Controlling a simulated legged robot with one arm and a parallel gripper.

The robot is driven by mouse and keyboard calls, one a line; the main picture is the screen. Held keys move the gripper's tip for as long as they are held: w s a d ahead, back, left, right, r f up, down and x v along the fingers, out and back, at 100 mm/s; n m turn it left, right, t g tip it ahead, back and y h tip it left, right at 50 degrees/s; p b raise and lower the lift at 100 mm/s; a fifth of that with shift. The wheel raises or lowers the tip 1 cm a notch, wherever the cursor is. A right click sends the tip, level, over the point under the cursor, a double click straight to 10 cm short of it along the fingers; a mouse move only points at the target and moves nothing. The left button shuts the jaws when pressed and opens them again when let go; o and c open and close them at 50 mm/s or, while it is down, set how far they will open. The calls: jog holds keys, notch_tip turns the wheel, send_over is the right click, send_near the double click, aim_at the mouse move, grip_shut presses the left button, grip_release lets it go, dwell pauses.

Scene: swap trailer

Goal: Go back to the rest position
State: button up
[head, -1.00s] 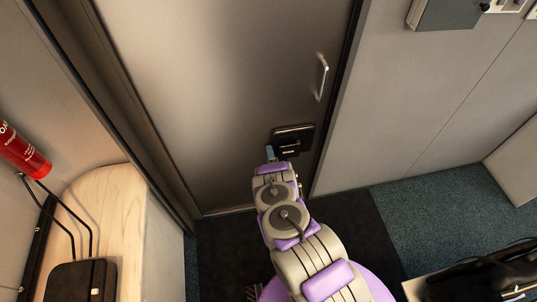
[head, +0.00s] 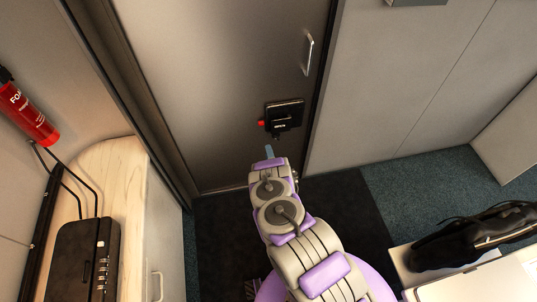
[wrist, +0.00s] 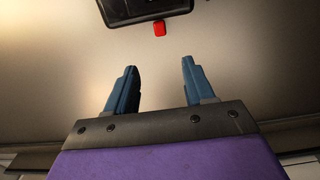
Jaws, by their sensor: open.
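My gripper (wrist: 155,90) is open and empty in the wrist view, its two blue fingers apart with only the door surface behind them. In the head view my gripper (head: 269,151) shows as a small blue tip at the end of my purple and grey arm. It is just below a black lock box (head: 284,116) on the grey door (head: 215,80). A red piece (head: 261,123) sticks out at the box's left side. In the wrist view the red piece (wrist: 159,28) lies beyond the fingers, apart from them, below the dark box (wrist: 145,8).
The door has a metal handle (head: 309,54). A red fire extinguisher (head: 30,115) and a wooden counter (head: 118,165) with a black case (head: 84,262) are at left. A white surface (head: 475,285) with a black bag (head: 470,238) is at lower right. Dark floor (head: 345,205) lies between.

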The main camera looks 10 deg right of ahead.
dwell(0.3)
jog(key=w+a+r+m+g, duration=0.5)
jog(key=w+a+r+m, duration=0.15)
jog(key=r, duration=0.45)
jog(key=s+a+r+m+g+y, duration=0.1)
jog(key=s+a+r+m+g, duration=0.2)
jog(key=r, duration=0.5)
jog(key=s+a+r+g+y, duration=0.1)
jog(key=s+r+g, duration=0.1)
jog(key=s+r, duration=0.45)
jog(key=s+d+r+m+g, duration=0.2)
jog(key=s+r+m+g, duration=0.15)
jog(key=s+r, duration=1.15)
jog(key=s+d+r+m+g, duration=0.1)
jog(key=s+d+r+g, duration=0.1)
jog(key=s, duration=0.8)
jog(key=s+d+r+m+g+h, duration=0.1)
jog(key=s+d+r+m+g, duration=0.1)
jog(key=s, duration=0.9)
jog(key=s+d+r+m+g+h, duration=0.1)
jog(key=s+d+r+m+g, duration=0.1)
jog(key=s, duration=0.9)
jog(key=shift+r, duration=0.4)
